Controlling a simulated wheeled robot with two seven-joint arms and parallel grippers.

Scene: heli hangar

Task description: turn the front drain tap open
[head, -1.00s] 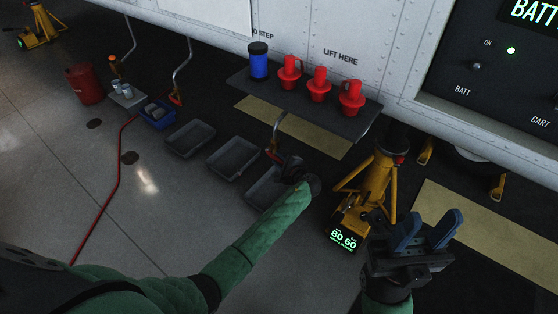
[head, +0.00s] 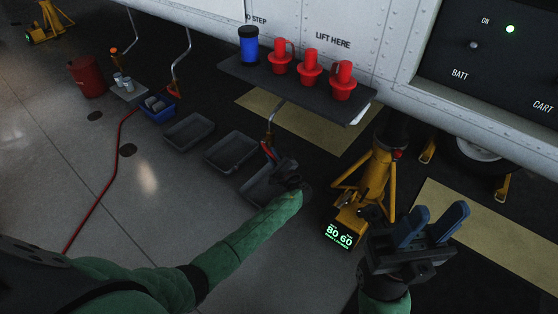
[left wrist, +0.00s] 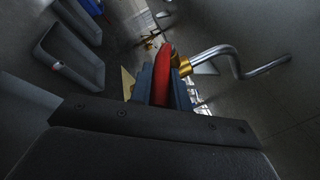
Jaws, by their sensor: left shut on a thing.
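The nearest drain tap hangs on a bent metal pipe (head: 272,122) below the white hull, with a red lever (head: 268,150). My left gripper (head: 280,168) is at this lever, above the nearest grey tray. In the left wrist view the red lever (left wrist: 162,76) stands between the blue fingers, which are shut on it. The brass tap body (left wrist: 184,67) and its silver pipe (left wrist: 235,58) are just right of the fingers. My right gripper (head: 432,226) is open and empty at the lower right.
Grey trays (head: 230,152) stand in a row on the floor. Two more taps hang further left, near a blue bin (head: 158,108). A yellow jack (head: 377,175) stands right of my left gripper. A shelf (head: 300,88) with red plugs and a blue can juts out above.

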